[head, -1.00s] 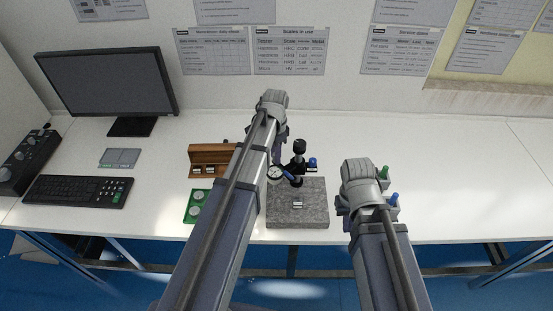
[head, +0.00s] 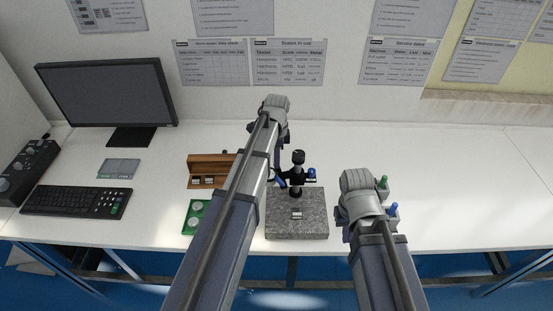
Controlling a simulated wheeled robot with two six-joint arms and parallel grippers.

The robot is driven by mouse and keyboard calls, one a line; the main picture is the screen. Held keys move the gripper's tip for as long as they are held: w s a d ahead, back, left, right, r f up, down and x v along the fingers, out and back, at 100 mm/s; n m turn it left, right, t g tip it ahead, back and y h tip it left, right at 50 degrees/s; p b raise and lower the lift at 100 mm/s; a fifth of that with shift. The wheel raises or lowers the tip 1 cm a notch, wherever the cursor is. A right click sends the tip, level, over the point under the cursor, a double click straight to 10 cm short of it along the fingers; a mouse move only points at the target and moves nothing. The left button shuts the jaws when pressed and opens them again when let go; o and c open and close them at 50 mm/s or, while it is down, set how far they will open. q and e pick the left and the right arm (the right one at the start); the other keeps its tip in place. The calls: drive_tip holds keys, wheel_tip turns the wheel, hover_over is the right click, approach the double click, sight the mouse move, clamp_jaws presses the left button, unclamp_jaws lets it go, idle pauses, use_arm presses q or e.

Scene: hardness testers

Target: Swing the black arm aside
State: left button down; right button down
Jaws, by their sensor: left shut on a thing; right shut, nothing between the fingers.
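A small stand with a black column (head: 297,172) stands upright on a grey stone block (head: 297,226). A blue piece of its black arm (head: 280,182) shows left of the column; the rest of that arm and its dial are hidden behind my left arm. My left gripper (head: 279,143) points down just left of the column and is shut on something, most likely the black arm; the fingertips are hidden. A small light block (head: 297,214) lies on the stone. My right gripper (head: 350,226) is shut and empty, right of the stone block, its fingers mostly hidden.
A wooden box (head: 205,163) and a green tray (head: 194,216) with round discs are left of my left arm. Blue (head: 393,210) and green (head: 383,182) pegs stand behind my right gripper. A keyboard (head: 75,201) and monitor (head: 108,92) are at left. The right of the table is clear.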

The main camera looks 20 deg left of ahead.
use_arm(q)
drive_tip(key=shift+w, duration=0.1)
drive_tip(key=c, duration=1)
unclamp_jaws()
wheel_tip(320, 180, up, 8)
drive_tip(key=p, duration=0.8)
drive_tip(key=shift+f, duration=0.1)
drive_tip(key=s+d+f+n+b, duration=0.1)
drive_tip(key=s+d+n+b, duration=0.1)
drive_tip(key=s+d, duration=0.3)
drive_tip(key=s+d+f+n+b, duration=0.2)
drive_tip(key=s+d+n, duration=0.3)
drive_tip(key=s, duration=0.5)
drive_tip(key=s+d+f+n+y+b, duration=0.1)
drive_tip(key=s+d+f+n, duration=0.1)
drive_tip(key=s+d, duration=0.3)
drive_tip(key=shift+s+f+n+b, duration=0.2)
drive_tip(key=shift+s+n+b, duration=0.35)
drive_tip(key=shift+s, duration=0.8)
